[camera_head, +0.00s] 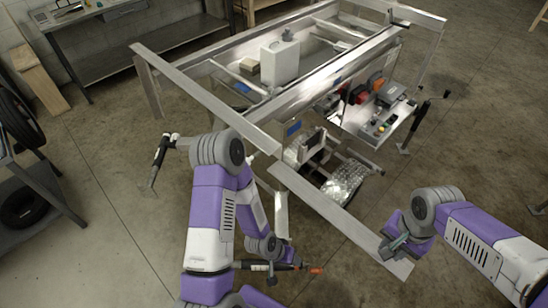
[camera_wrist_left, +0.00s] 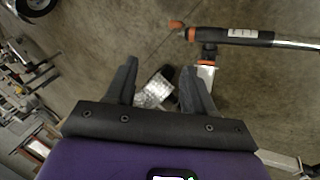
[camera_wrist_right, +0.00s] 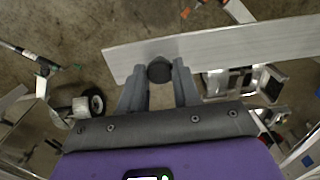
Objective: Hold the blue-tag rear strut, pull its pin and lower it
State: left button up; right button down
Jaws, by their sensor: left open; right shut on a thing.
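My right gripper (camera_head: 393,246) is at the near end of a flat aluminium rail (camera_head: 330,205). In the right wrist view it (camera_wrist_right: 158,72) is shut on a round black knob (camera_wrist_right: 159,69) at the rail's edge. My left gripper is open in the left wrist view (camera_wrist_left: 160,75), nothing between its fingers but floor and chequered plate beyond. A black-handled strut with an orange tip (camera_head: 280,267) lies near my left wrist in the head view and shows ahead of the fingers in the left wrist view (camera_wrist_left: 235,37). I cannot tell which strut bears the blue tag.
Other black-handled struts stand at left (camera_head: 160,152) and right (camera_head: 412,125). A panel (camera_head: 375,120) holds switches. A workbench (camera_head: 140,40) is at back left.

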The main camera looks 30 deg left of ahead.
pick_arm(q)
jog(key=w+a+r+t, duration=0.4)
jog(key=w+a, duration=0.2)
jog(key=a, duration=0.2)
jog(key=m+t+h, duration=0.1)
jog(key=m+t, duration=0.5)
jog(key=t, duration=0.5)
send_near(251, 157)
jog(key=x, duration=1)
jog(key=shift+f, duration=0.2)
jog(key=shift+c, duration=0.4)
grip_shut()
